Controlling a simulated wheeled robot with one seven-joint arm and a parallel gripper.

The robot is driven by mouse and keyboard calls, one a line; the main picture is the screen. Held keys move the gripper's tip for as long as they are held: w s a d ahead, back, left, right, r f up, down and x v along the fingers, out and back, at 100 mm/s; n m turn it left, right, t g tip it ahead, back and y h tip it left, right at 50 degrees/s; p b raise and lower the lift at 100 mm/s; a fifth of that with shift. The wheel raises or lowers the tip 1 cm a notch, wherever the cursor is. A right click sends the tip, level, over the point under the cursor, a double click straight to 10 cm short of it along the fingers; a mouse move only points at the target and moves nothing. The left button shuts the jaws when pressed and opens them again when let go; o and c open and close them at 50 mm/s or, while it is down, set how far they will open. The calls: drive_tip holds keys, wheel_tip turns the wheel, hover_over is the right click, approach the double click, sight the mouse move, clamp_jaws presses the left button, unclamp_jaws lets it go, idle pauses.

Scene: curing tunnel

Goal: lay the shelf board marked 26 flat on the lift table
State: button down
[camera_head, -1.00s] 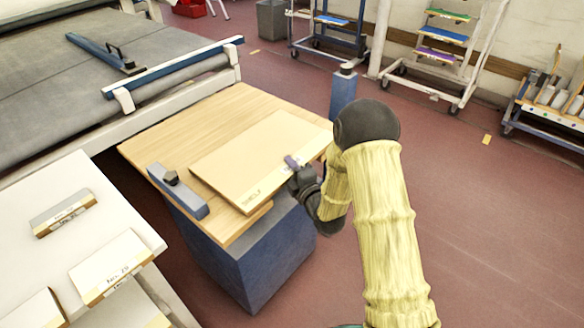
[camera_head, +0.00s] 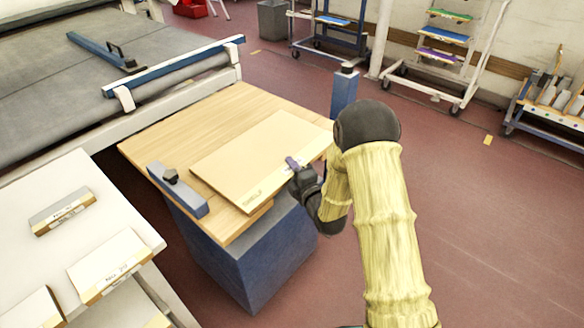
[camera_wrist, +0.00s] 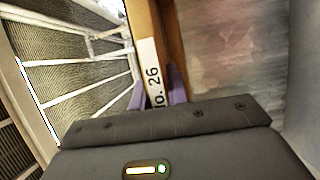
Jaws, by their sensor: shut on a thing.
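The shelf board (camera_head: 245,155) is a pale tan panel lying flat, or nearly flat, over the wooden top of the lift table (camera_head: 165,135). Its front right edge overhangs the table; I cannot tell whether it touches the top everywhere. The edge label reading "No. 26" shows in the wrist view (camera_wrist: 154,88). My gripper (camera_head: 291,163) is shut on the board's front right edge, its purple fingers on either side of that edge in the wrist view (camera_wrist: 160,98). The lift table has a blue base.
A grey conveyor (camera_head: 60,85) lies behind. The right floor is open.

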drive_tip(key=c, duration=1.3)
unclamp_jaws()
drive_tip(key=shift+f, duration=0.2)
drive_tip(key=shift+p+v, duration=3.4)
drive_tip(key=shift+v, duration=5.3)
drive_tip(key=shift+r, duration=0.1)
drive_tip(key=shift+w, duration=0.15)
